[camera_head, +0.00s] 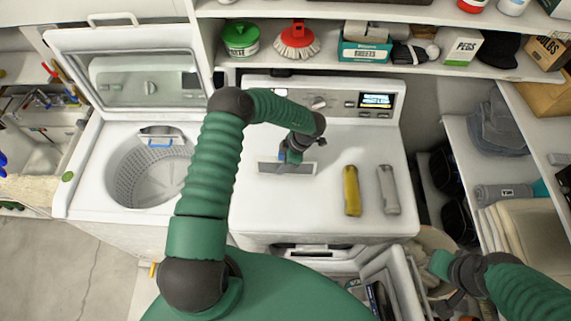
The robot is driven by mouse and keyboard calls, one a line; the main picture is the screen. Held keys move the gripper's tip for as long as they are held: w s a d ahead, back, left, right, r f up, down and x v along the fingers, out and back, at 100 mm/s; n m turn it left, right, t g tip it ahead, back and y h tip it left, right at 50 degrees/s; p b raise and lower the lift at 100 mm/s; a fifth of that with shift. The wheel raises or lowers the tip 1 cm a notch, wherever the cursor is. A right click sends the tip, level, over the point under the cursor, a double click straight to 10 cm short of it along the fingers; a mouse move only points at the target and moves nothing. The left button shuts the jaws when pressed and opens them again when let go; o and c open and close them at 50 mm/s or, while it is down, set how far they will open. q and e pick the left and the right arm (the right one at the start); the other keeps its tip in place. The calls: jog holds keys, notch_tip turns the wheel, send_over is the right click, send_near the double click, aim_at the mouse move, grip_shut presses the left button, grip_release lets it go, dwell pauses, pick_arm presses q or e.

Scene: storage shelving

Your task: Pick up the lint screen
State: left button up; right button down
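A flat grey rectangle with a pale frame, which looks like the lint screen (268,167), is on the white top of the dryer (240,205), near its middle. My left gripper (291,160) is right over it, pointing down, and covers part of its far edge. Whether the fingers touch or grip it is hidden at this angle and size. My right gripper (445,298) is low at the right, beside the dryer's open front, away from the screen. Its fingers are dark and unclear.
A yellow bottle-like object (351,190) and a grey one (388,190) lie right of the screen. An open top-loading washer (90,185) stands at left. A stocked shelf (340,66) hangs above the dryer's control panel (375,102). Shelving with folded cloth (535,235) is at right.

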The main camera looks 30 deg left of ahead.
pick_arm(q)
jog(key=shift+w+f, duration=0.15)
jog(key=shift+w, duration=0.05)
jog(key=c, duration=0.7)
grip_shut()
